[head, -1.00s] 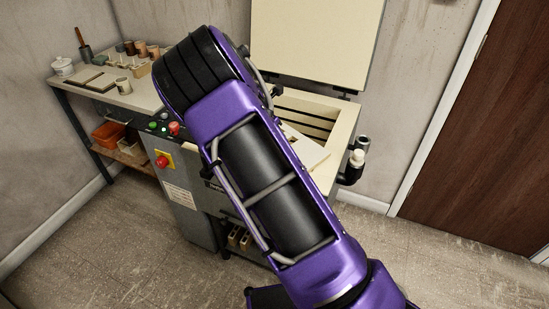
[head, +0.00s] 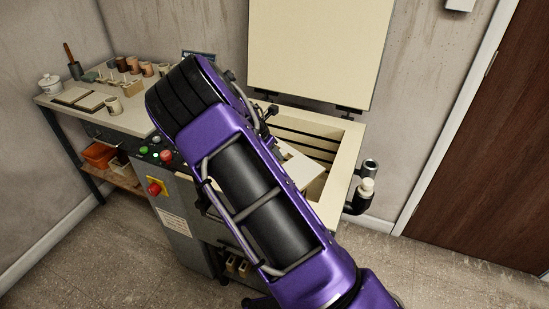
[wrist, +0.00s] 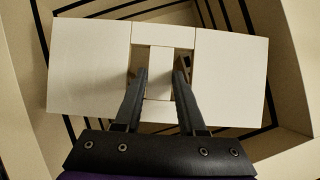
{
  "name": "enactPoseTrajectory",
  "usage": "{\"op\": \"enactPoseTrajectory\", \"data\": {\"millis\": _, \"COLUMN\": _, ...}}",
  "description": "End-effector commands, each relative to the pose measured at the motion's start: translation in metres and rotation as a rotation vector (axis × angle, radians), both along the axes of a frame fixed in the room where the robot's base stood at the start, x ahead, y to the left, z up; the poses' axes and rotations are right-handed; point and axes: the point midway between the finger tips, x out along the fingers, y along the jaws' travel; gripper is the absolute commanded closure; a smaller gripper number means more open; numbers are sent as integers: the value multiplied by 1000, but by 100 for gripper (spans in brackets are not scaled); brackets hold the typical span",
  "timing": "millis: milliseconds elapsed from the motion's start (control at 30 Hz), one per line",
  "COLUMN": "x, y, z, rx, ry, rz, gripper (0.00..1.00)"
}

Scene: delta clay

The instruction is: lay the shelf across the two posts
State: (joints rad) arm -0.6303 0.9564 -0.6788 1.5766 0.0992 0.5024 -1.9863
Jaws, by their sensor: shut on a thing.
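The shelf (wrist: 90,70) is a pale flat board with an open middle crossed by a narrow bar. My gripper (wrist: 160,75) is shut on that bar, one dark finger on each side. The shelf is over the opening of the kiln (wrist: 290,60), with the dark-grooved walls showing around it. In the head view, part of the shelf (head: 300,168) shows beside my arm, which hides the gripper. I cannot make out the two posts; the shelf and arm cover much of the chamber. I cannot tell whether the shelf touches anything below.
The kiln lid (head: 310,50) stands open behind the chamber. A control panel with a red button (head: 154,189) is at the kiln's left. A bench (head: 135,120) with pots and tools stands farther left. A black pipe fitting (head: 358,200) sticks out at the kiln's right.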

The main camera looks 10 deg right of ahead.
Motion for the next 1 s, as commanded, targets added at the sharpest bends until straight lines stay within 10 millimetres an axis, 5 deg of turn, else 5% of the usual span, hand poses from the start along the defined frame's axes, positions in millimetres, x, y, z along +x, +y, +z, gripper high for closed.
{"op": "enactPoseTrajectory", "data": {"millis": 333, "x": 1, "y": 0, "z": -77, "rx": -2, "ry": -2, "rz": 1, "gripper": 100}}
{"op": "enactPoseTrajectory", "data": {"millis": 1000, "x": 2, "y": 0, "z": -141, "rx": -1, "ry": -6, "rz": 1, "gripper": 100}}
